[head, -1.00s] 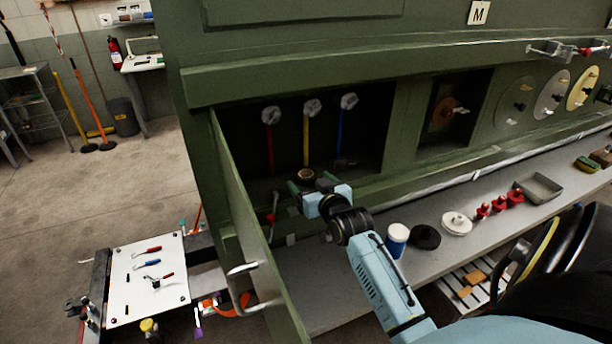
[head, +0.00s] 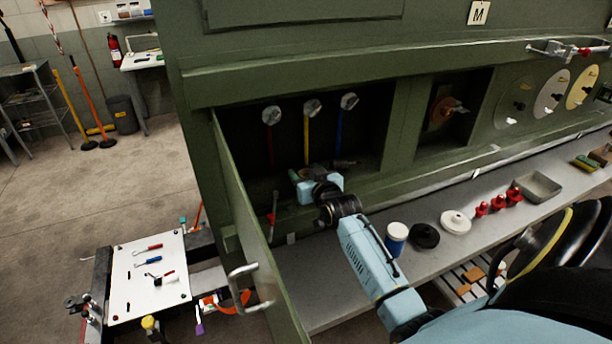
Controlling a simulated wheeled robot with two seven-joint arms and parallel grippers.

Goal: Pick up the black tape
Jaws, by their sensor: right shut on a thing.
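My right gripper (head: 305,174) reaches into the open recess in the green panel, low in the opening. It is shut on the black tape, a small dark roll that is now mostly hidden by the fingers and wrist. How the roll sits between the fingers is hard to see at this size. My left gripper is not in view.
An open green door (head: 240,215) with a metal handle stands just left of my right arm. Red, yellow and blue strips hang in the recess. A grey shelf (head: 310,290) below carries a white-lidded blue jar (head: 396,236), a black disc (head: 425,236), a white disc and red pieces.

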